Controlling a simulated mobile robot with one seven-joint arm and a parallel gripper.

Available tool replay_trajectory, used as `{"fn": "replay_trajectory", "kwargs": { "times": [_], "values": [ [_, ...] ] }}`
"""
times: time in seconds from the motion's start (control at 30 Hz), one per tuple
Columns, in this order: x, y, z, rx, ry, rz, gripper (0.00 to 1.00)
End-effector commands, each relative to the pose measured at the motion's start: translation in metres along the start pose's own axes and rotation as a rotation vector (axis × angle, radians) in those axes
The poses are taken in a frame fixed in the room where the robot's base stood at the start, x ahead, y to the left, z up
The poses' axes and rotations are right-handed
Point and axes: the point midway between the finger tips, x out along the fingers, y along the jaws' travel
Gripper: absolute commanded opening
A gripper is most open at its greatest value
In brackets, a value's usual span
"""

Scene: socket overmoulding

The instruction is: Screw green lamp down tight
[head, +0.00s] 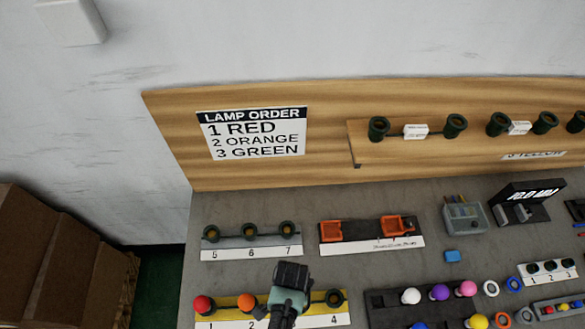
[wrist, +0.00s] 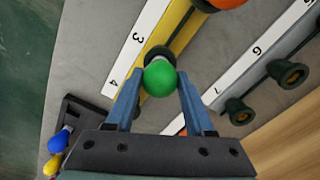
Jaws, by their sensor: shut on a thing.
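The green lamp (wrist: 160,80) is a round ball between the two blue fingers of my gripper (wrist: 160,74) in the wrist view. My gripper is shut on it. A dark socket (wrist: 158,52) shows just behind the lamp, beside the number 3 on the yellow rail (wrist: 180,32). The lamp overlaps this socket; how deep it sits cannot be seen. In the head view my gripper (head: 268,312) is over the third place of the yellow rail (head: 228,304) and hides the green lamp.
A red lamp (head: 203,305) and an orange lamp (head: 246,302) stand in places 1 and 2; socket 4 (head: 335,298) is empty. The grey rail (head: 250,241) behind has empty sockets 5 to 7. A rack of coloured lamps (head: 420,297) lies right. The order sign (head: 252,133) reads red, orange, green.

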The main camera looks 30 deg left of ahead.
Motion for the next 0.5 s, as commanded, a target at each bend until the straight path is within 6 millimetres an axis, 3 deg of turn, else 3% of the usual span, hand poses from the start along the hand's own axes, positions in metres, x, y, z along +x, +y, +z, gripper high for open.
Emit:
{"fn": "replay_trajectory", "kwargs": {
  "times": [0.3, 0.5],
  "values": [
    [-0.0001, -0.0001, -0.0002, 0.021, 0.0, 0.0, 0.11],
    [-0.0003, 0.0002, -0.0005, 0.241, 0.0, 0.0, 0.11]
  ]
}}
